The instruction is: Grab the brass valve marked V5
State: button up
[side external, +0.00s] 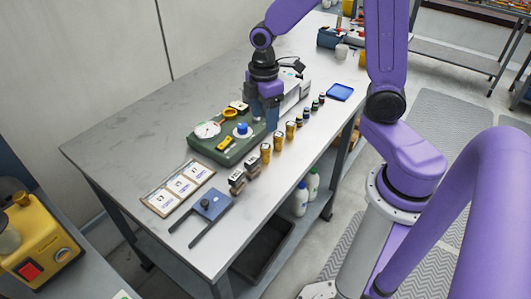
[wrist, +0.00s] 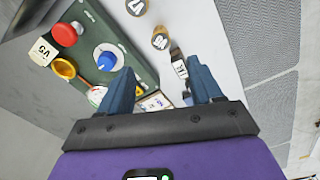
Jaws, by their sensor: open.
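The green panel (side external: 215,150) lies on the workbench. It carries a brass-yellow ring-handled valve (side external: 230,113), which also shows in the wrist view (wrist: 64,68). A white tag reading V5 (wrist: 43,50) stands beside that ring. A red knob (wrist: 66,34) and a blue knob (wrist: 106,57) sit nearby on the panel, as does a white dial with a red pointer (side external: 207,130). My gripper (side external: 265,118) is open and empty, above the panel's right end. In the wrist view its spread fingers (wrist: 160,68) are apart from the valve, which is to their left.
Several brass cylinders (side external: 278,141) and small dark bottles (side external: 315,105) line the bench beside the panel. Black labelled blocks (side external: 237,181), a card board (side external: 178,187) and a blue forked piece (side external: 205,207) lie near the front. A blue tray (side external: 340,92) is farther back. The bench's left side is clear.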

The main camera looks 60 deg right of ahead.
aim_at(265, 146)
notch_tip(265, 146, down, 13)
jog(key=shift+s+d+r, duration=0.1)
jog(key=shift+s+d, duration=0.05)
grip_shut()
dwell(0.8)
jog(key=shift+r, duration=0.15)
jog(key=shift+r, duration=0.55)
notch_tip(265, 146, up, 2)
jog(key=s+r, duration=0.9)
jog(key=s, duration=0.5)
jog(key=shift+r, duration=0.3)
